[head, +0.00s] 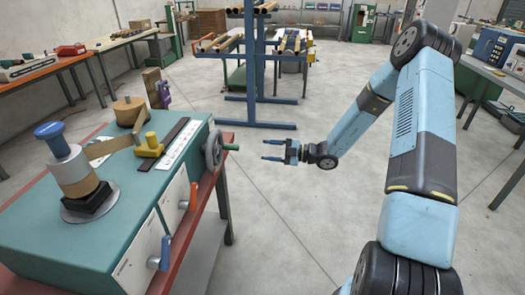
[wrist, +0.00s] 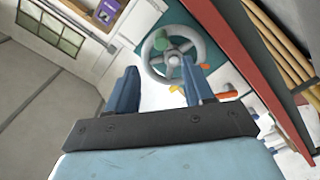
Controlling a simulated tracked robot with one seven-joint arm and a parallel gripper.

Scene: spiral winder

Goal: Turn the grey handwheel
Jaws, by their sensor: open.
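The grey handwheel (head: 213,150) sits on the right end face of the green spiral winder (head: 135,215), with a green handle (head: 231,147) sticking out to the right. In the wrist view the handwheel (wrist: 173,61) shows as a spoked ring ahead of the fingers, with its green handle (wrist: 175,45) near the top of the ring. My gripper (head: 263,150) is open and empty, to the right of the handwheel and apart from it, with its fingers pointing left. In the wrist view my gripper (wrist: 158,88) has its two blue fingers below and partly in front of the wheel.
Orange (head: 193,196) and blue (head: 165,254) levers stand on the winder's front below the wheel. The red bench edge (head: 206,195) runs under the winder. A blue rack (head: 252,70) with tubes stands behind. The floor (head: 290,220) around my gripper is clear.

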